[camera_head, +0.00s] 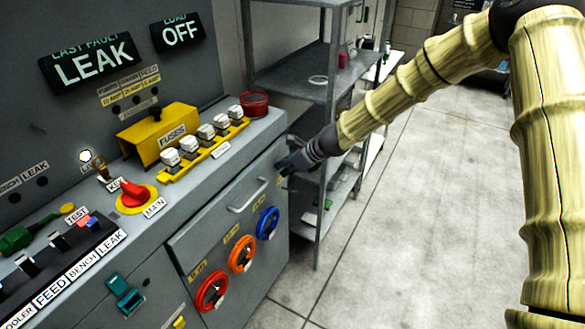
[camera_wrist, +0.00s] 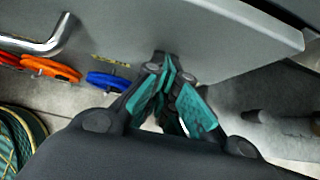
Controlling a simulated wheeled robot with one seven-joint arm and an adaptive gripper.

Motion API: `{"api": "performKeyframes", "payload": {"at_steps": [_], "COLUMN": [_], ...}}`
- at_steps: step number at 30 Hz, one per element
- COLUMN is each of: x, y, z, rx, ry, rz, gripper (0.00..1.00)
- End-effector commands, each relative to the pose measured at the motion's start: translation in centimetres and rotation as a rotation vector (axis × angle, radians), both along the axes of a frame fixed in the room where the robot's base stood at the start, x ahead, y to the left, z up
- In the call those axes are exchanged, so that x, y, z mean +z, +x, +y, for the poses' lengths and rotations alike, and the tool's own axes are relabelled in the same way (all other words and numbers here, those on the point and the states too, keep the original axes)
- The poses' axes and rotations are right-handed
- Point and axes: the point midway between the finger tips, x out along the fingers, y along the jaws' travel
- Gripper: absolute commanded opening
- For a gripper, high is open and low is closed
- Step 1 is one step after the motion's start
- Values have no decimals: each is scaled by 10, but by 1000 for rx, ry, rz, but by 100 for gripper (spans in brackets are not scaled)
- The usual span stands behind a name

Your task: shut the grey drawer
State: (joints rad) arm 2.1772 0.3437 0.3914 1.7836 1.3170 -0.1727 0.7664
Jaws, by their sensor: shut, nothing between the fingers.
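The grey drawer front (camera_head: 262,181), with a pale bar handle (camera_head: 248,196), is on the right part of the grey cabinet. I cannot tell how far it stands out from the cabinet. My gripper (camera_head: 284,169) is at the right end of the drawer front, beyond the handle. In the wrist view, my gripper (camera_wrist: 172,70) has its teal fingers brought together, with nothing between the tips. The tips are close against the grey front (camera_wrist: 215,45); whether they touch cannot be told. The handle (camera_wrist: 40,42) shows at the upper left there.
Red (camera_head: 212,291), orange (camera_head: 242,254) and blue (camera_head: 267,222) round wheels sit below the handle. Fuses (camera_head: 205,143), a red round container (camera_head: 254,104) and a red switch (camera_head: 134,195) are on the cabinet top. Metal shelving (camera_head: 300,84) stands behind my gripper. The floor (camera_head: 400,220) at right is clear.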

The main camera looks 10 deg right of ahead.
Motion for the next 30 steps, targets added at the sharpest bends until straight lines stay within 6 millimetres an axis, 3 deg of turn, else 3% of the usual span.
{"api": "performKeyframes", "payload": {"at_steps": [5,17,22,27,30], "x": [1,2,2,2,17], "y": [9,9,3,-9,-16], "z": [13,16,4,-20,-28], "rx": [1,6,5,3,6], "ry": [1,3,4,4,1], "rz": [0,-2,-2,1,-3], "gripper": [0,0,0,0,0]}}
